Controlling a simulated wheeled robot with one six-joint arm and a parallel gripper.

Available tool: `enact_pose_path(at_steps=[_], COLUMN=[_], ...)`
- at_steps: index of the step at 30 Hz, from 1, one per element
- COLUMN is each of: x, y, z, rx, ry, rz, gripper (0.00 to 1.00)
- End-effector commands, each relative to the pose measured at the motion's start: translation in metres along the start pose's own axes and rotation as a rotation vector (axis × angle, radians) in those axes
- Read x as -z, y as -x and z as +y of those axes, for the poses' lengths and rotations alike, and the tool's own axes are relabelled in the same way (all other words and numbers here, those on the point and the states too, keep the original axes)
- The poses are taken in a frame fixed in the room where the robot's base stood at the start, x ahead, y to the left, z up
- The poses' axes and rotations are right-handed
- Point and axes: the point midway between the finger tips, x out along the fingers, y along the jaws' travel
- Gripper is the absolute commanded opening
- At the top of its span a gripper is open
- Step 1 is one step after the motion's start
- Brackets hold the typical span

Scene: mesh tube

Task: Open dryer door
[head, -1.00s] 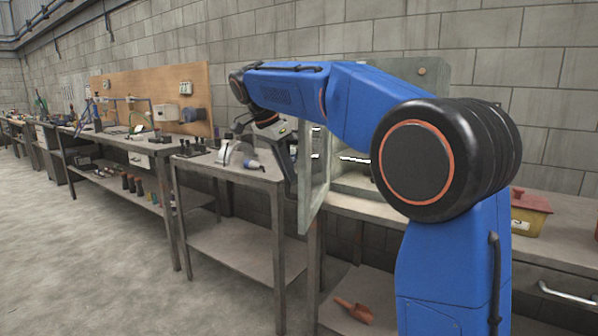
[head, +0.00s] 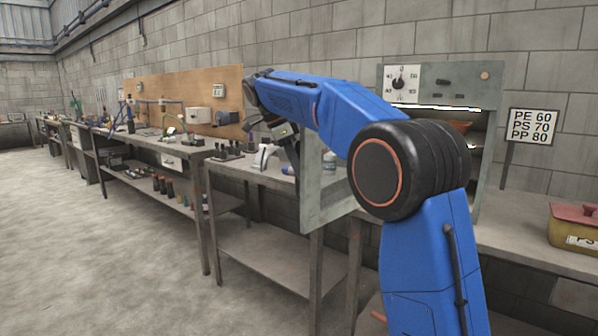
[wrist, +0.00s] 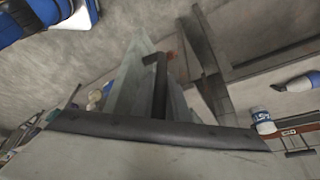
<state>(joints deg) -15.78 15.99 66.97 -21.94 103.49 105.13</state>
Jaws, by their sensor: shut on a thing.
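The dryer (head: 440,78) is a grey-green cabinet with a dial on its front, standing on the bench at the right. Its door (head: 318,200) stands swung out to the left, and part of the lit inside shows behind my arm. My gripper (head: 297,165) is at the door's outer left side, shut on the door's handle; its fingertips are hard to make out in the head view. In the wrist view, the dark handle bar (wrist: 159,85) runs beside the pale door (wrist: 128,92). My arm hides part of the door and the opening.
A lower bench (head: 262,180) with small tools and a bottle stands left of the dryer, close to the door. A sign (head: 533,124) and a yellow box with a red lid (head: 575,228) are at right. Open floor (head: 110,240) lies at left.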

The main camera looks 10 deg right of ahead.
Motion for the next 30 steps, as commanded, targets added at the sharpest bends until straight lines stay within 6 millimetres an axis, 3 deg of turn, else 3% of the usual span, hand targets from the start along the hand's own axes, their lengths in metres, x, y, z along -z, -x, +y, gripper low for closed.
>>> enact_pose_path(at_steps=[7, 8, 9, 20, 30], x=[0.000, 0.000, 0.000, 0.000, -0.001], y=[-0.001, -0.001, -0.001, 0.003, 0.049], z=[0.000, 0.000, 0.000, 0.000, -0.001], rx=[-0.001, -0.001, -0.001, 0.001, 0.002], ry=[0.001, 0.001, 0.001, 0.001, 0.002], rz=[0.001, 0.001, 0.000, 0.000, -0.001], gripper=[0.00, 0.16, 0.22, 0.22, 0.22])
